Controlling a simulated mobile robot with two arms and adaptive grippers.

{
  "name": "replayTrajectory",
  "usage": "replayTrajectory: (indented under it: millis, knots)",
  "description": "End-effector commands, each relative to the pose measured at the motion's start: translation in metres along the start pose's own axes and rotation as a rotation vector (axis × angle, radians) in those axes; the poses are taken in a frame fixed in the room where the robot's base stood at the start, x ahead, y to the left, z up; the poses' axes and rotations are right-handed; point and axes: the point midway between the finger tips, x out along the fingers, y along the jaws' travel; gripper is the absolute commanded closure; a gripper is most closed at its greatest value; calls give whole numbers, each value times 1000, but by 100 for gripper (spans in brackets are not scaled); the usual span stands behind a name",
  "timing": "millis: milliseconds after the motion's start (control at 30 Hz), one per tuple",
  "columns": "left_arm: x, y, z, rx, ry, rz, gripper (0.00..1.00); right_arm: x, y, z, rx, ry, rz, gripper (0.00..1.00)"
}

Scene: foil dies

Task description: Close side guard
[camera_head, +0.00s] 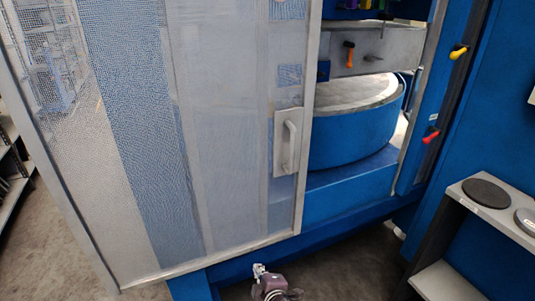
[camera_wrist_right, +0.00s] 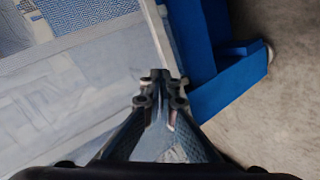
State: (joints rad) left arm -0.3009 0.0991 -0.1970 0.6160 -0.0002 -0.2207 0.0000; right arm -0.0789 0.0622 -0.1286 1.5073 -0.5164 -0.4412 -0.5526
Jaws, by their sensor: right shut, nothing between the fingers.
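The side guard (camera_head: 235,150) is a large mesh panel in a grey metal frame, with a grey handle (camera_head: 290,143) near its right edge. An opening to the right of its edge shows a blue round die base (camera_head: 355,130) inside the machine. In the head view my right gripper (camera_head: 259,270) is at the bottom, below the guard's lower edge and well below the handle. In the right wrist view my right gripper (camera_wrist_right: 160,78) is shut and empty, with the guard's frame edge (camera_wrist_right: 158,35) beyond the fingertips. I cannot tell whether they touch. My left gripper is not in view.
A dark shelf (camera_head: 15,185) stands at far left. Bare floor (camera_head: 345,265) lies below the machine.

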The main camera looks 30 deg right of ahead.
Motion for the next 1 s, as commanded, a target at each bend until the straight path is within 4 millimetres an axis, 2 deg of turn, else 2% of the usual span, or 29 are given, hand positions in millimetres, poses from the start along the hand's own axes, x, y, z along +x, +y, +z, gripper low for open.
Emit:
replayTrajectory:
  millis: [33,100,200,300,400,533,800,1000]
  knots:
    - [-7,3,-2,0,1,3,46,-10,65,-21,-60,16,103,100]
    - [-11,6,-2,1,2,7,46,-28,133,-41,-140,17,222,100]
    - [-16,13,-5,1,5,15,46,-57,210,-59,-225,2,363,100]
    - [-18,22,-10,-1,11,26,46,-83,259,-69,-279,-20,460,100]
    - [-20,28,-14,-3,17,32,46,-98,285,-73,-308,-36,512,100]
    - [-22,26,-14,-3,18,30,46,-100,298,-75,-320,-43,533,100]
    - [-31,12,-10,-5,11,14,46,-66,318,-77,-319,-43,532,100]
    - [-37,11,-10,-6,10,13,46,-38,335,-78,-317,-42,531,100]
